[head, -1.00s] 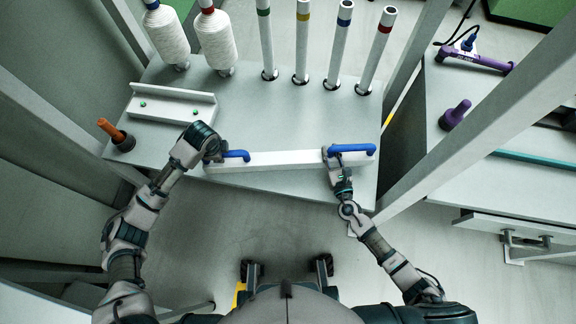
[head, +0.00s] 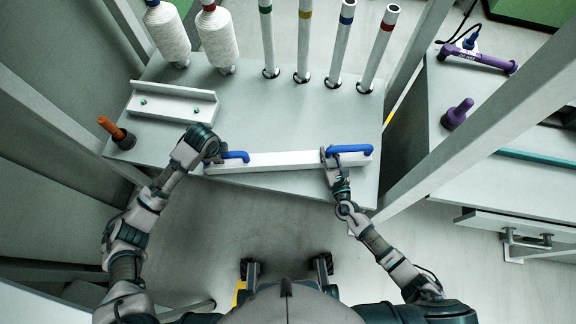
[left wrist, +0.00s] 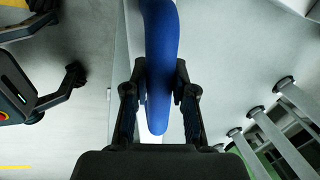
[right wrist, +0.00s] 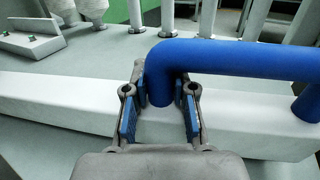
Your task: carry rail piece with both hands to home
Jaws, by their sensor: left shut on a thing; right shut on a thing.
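The rail piece (head: 285,160) is a long white bar with a blue handle at each end. It lies level along the front edge of the grey table; whether it touches the table I cannot tell. My left gripper (head: 219,157) is shut on the left blue handle (head: 237,156), which also shows between its fingers in the left wrist view (left wrist: 158,70). My right gripper (head: 331,157) is shut on the right blue handle (head: 352,149), around its near post in the right wrist view (right wrist: 160,88). The white bar (right wrist: 240,115) runs behind the right fingers there.
A white angled bracket (head: 172,105) with green studs and an orange-handled peg (head: 115,131) are at the table's left. White spools (head: 215,42) and several banded posts (head: 304,40) stand at the back. A slanted grey frame beam (head: 470,115) is at right. The table's middle (head: 270,115) is clear.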

